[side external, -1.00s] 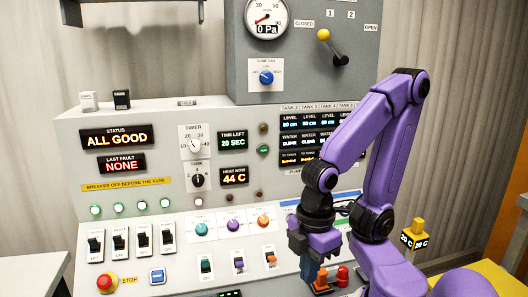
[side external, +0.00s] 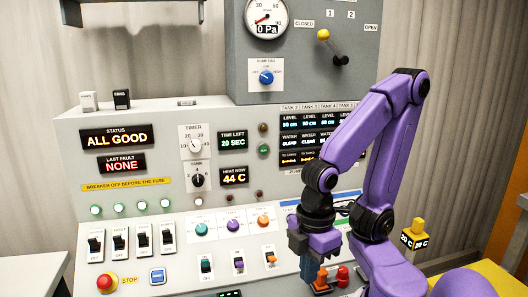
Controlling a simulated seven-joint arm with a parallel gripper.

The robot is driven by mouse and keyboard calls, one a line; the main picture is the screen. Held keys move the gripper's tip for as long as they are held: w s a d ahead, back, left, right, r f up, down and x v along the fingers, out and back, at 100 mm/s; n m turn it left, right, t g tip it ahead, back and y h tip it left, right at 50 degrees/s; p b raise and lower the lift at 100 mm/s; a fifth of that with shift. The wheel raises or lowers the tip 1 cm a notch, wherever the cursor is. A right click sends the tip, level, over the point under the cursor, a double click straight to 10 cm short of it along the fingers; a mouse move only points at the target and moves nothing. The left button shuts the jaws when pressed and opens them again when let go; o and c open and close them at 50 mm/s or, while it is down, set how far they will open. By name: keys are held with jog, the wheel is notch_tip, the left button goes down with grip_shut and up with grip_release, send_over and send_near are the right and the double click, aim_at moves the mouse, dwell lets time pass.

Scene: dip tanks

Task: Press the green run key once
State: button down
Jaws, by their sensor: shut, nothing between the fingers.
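A small round green piece (side external: 264,149) sits on the upright panel face, right of the time-left display; its lettering is too small to read, so I cannot tell for sure that it is the run key. My gripper (side external: 311,277) points down over the lower right of the sloped panel, well below and right of that green piece. Its fingers are shut and empty, close to an orange part (side external: 321,285). I cannot tell whether they touch it. My arm hides the right part of the panel.
A red knob (side external: 342,276) stands just right of my gripper. Dials (side external: 233,225) and rocker switches (side external: 206,266) lie to its left. A red stop button (side external: 107,282) is at the far left. The status display (side external: 117,138) reads ALL GOOD.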

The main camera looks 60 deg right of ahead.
aim_at(263, 150)
jog(key=w+d+r+m+t+y, duration=0.1)
jog(key=w+d+r+m+t, duration=0.15)
jog(key=w+m, duration=0.55)
jog(key=w+d+r+m+t+y, duration=0.15)
jog(key=w+d+m, duration=0.25)
jog(key=w+m, duration=0.45)
jog(key=w+d+r+m+t+h, duration=0.2)
jog(key=d+m+h, duration=0.1)
jog(key=d+m, duration=0.5)
jog(key=w+d+r+m+t+h, duration=0.2)
jog(key=d+m+h, duration=0.1)
jog(key=d+m, duration=0.5)
jog(key=d, duration=0.3)
jog(key=shift+w+r+t, duration=0.3)
jog(key=shift+r+t, duration=0.1)
jog(key=shift+h, duration=0.25)
jog(key=shift+w+d, duration=3.05)
jog(key=shift+w, duration=0.05)
